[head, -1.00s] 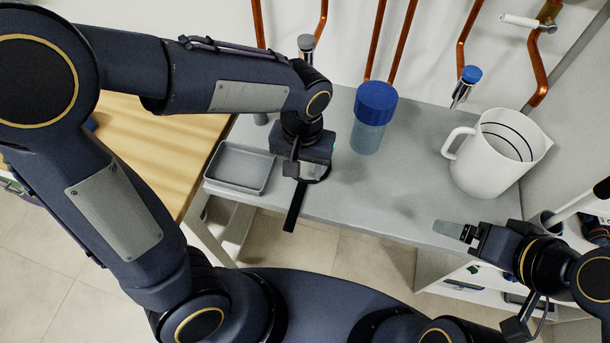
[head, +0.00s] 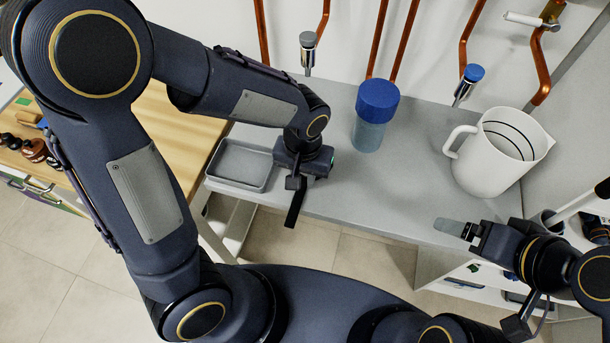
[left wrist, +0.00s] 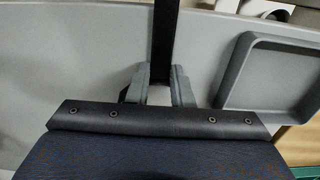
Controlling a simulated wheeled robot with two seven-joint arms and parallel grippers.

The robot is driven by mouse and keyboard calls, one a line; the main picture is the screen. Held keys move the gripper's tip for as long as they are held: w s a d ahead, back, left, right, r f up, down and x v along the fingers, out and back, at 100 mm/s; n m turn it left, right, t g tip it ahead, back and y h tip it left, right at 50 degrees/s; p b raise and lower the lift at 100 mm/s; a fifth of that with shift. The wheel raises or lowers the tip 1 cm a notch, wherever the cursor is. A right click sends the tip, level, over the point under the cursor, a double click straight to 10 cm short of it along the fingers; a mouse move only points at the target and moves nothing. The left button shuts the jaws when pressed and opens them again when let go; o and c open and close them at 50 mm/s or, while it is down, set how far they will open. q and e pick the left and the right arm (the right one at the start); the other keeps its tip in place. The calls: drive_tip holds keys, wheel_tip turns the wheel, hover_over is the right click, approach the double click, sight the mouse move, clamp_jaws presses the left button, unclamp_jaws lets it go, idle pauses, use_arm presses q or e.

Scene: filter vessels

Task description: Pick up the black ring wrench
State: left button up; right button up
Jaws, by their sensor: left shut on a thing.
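The black ring wrench (head: 295,207) shows as a narrow dark bar sticking out below my left gripper (head: 296,183), past the front edge of the grey counter. In the left wrist view the wrench (left wrist: 165,40) runs up from between the two grey fingers of the left gripper (left wrist: 160,82), which is shut on it. The wrench's ring is not clearly visible. I cannot tell how far it is above the counter. My right gripper (head: 455,229) is at the right, over the counter's front edge, away from the wrench; its finger gap is unclear.
A grey tray (head: 240,184) sits left of my left gripper and also shows in the left wrist view (left wrist: 228,75). A blue-capped vessel (head: 376,102), a white jug (head: 489,160) and taps (head: 468,82) stand farther back. The middle of the grey counter (head: 405,190) is clear.

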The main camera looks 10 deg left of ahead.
sight(304, 184)
use_arm(q)
drive_tip(key=shift+r, duration=0.1)
clamp_jaws()
drive_tip(key=shift+r, duration=0.25)
drive_tip(key=r, duration=0.3)
drive_tip(key=shift+s+d+r, duration=0.1)
drive_tip(key=shift+s+r, duration=0.1)
drive_tip(key=shift+s, duration=0.05)
drive_tip(key=s+d+r, duration=0.1)
drive_tip(key=s+r, duration=0.8)
drive_tip(key=s, duration=0.4)
drive_tip(key=shift+s+d, duration=0.2)
drive_tip(key=shift+d, duration=0.1)
